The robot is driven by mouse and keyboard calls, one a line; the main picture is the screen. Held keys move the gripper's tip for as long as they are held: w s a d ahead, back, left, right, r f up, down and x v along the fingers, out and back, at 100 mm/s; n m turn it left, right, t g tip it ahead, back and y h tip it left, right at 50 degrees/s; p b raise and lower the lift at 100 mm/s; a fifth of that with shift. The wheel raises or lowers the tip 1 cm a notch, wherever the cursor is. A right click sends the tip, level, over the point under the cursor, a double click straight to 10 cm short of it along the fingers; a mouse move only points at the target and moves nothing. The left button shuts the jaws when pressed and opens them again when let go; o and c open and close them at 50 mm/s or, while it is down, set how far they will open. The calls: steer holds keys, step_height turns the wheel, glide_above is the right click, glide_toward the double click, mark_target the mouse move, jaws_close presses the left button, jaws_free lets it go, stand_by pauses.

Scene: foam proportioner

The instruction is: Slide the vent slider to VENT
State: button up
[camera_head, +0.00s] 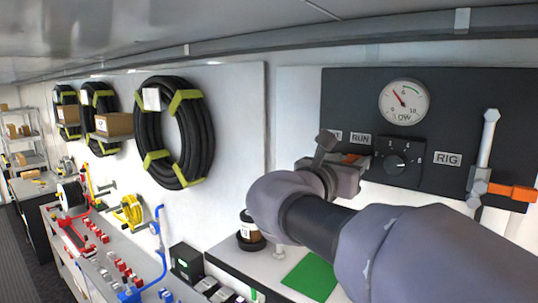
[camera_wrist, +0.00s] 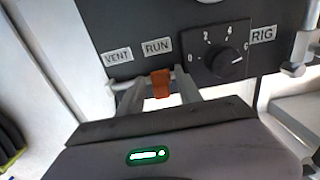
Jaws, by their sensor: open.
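The orange vent slider (camera_wrist: 160,83) is in the wrist view, just below the RUN label (camera_wrist: 157,47) and to the right of the VENT label (camera_wrist: 118,57). My gripper (camera_wrist: 158,80) is open, with one finger on each side of the slider. I cannot tell whether either finger touches it. In the head view my gripper (camera_head: 342,163) is at the lower left of the dark panel (camera_head: 450,100). A bit of the orange slider (camera_head: 353,158) shows behind it, under the RUN label (camera_head: 360,139). My gripper partly hides the VENT label there.
A black dial (camera_head: 397,164) is right of the slider, with a gauge (camera_head: 404,101) above it and a RIG label (camera_head: 447,159) beside it. A lever with an orange end (camera_head: 512,192) is at the far right. A bench with a green mat (camera_head: 312,272) lies below.

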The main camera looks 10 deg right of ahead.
steer(key=shift+w+d, duration=0.25)
steer(key=shift+d, duration=0.05)
steer(key=shift+s+a, duration=0.1)
steer(key=shift+s, duration=0.05)
jaws_close()
stand_by(1.1)
